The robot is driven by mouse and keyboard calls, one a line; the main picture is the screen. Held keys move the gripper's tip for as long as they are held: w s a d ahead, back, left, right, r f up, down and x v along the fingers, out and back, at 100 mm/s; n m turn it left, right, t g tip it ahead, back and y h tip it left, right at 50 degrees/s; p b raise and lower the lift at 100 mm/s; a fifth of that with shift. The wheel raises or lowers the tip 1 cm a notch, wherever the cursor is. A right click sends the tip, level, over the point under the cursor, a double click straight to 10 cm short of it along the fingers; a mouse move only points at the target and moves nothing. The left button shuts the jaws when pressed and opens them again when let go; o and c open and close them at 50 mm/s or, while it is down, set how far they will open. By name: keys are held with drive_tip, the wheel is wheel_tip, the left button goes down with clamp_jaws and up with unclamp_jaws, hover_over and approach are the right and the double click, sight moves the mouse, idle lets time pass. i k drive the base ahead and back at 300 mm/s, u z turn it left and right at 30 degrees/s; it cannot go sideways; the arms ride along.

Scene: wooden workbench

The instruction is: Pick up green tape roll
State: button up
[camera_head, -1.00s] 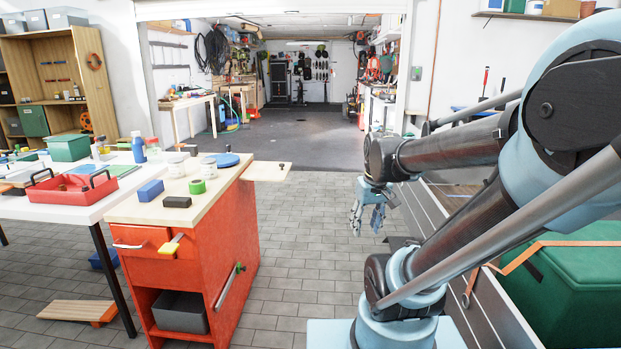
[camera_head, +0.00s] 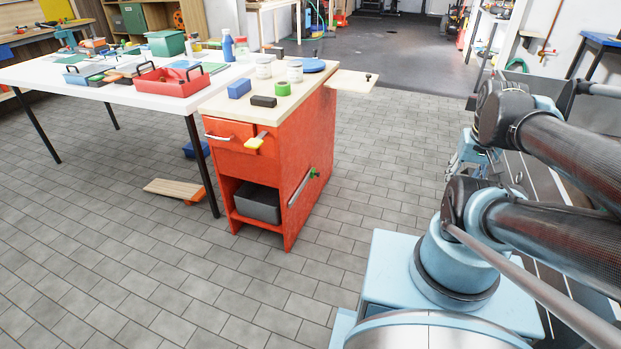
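The green tape roll (camera_head: 283,89) is a small ring on the light wooden top of the orange-red cabinet (camera_head: 267,160). It sits just right of a black block (camera_head: 263,101) and in front of a white jar (camera_head: 295,72). My gripper (camera_head: 462,168) hangs at the right, well apart from the cabinet and the roll. My own arm links partly cover it, and its fingers are too small and overlapped to tell whether they are open or shut. I see nothing held in it.
A blue block (camera_head: 239,88), another white jar (camera_head: 264,67) and a blue disc (camera_head: 311,66) share the cabinet top. A side board (camera_head: 351,80) juts from its right. A white table (camera_head: 120,92) with a red tray (camera_head: 171,85) stands left. Tiled floor before the cabinet is clear.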

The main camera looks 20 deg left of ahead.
sight(282, 88)
drive_tip(key=u, duration=0.95)
drive_tip(key=k, duration=0.7)
drive_tip(key=z, duration=0.55)
drive_tip(key=k, duration=0.55)
drive_tip(key=u, duration=0.3)
drive_tip(key=i, duration=0.7)
drive_tip(key=u, duration=0.75)
drive_tip(key=i, duration=1.15)
drive_tip(key=z, duration=0.1)
